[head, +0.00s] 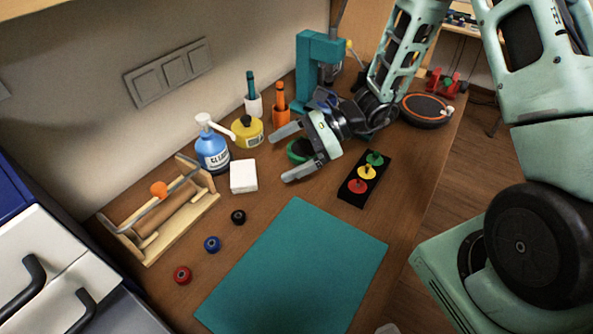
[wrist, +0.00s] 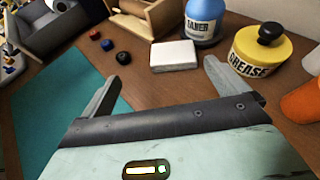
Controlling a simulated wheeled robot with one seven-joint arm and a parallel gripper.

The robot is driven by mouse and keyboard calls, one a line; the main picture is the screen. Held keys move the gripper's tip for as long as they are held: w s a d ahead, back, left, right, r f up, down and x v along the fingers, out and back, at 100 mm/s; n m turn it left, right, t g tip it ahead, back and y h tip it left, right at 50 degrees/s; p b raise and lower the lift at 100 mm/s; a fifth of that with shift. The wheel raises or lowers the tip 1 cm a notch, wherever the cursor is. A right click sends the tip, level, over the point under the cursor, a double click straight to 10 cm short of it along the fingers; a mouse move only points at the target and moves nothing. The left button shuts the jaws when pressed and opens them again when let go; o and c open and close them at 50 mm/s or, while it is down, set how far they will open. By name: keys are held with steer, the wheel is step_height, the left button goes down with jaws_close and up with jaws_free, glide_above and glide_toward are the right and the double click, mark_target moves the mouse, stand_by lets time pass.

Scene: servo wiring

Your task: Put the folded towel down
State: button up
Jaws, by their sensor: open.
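The folded towel (head: 243,176) is a small white block-like pad lying flat on the wooden table, just in front of the blue bottle. It also shows in the wrist view (wrist: 174,55), beyond the fingertips and fully visible. My gripper (head: 279,155) is to the right of the towel in the head view, with its two fingers spread and pointing towards it. In the wrist view my gripper (wrist: 160,75) has nothing between its fingers, and the towel is apart from both.
A blue cleaner bottle (head: 212,150) and a yellow grease tin (head: 247,132) stand behind the towel. A wooden roll holder (head: 170,215) is at left. A teal mat (head: 295,270) lies bare in front. A green round thing (head: 297,150) is partly hidden by my gripper.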

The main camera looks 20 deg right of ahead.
steer(key=s+a+r+n+g+h, duration=0.2)
steer(key=s+a+r+n+g, duration=0.1)
steer(key=s+n, duration=0.3)
steer(key=s+a+r+n+g+h, duration=0.2)
steer(key=s+a+r+n+g, duration=0.1)
steer(key=s+n, duration=0.3)
steer(key=s+d+r+n+t+h, duration=0.3)
steer(key=s+n+h, duration=0.5)
steer(key=n, duration=0.6)
step_height(320, 180, up, 3)
steer(key=shift+s+f+n+t+h, duration=0.1)
steer(key=shift+s+n+t+h, duration=0.25)
steer(key=shift+s+t, duration=0.6)
steer(key=shift+s+g, duration=0.2)
steer(key=shift+g, duration=0.05)
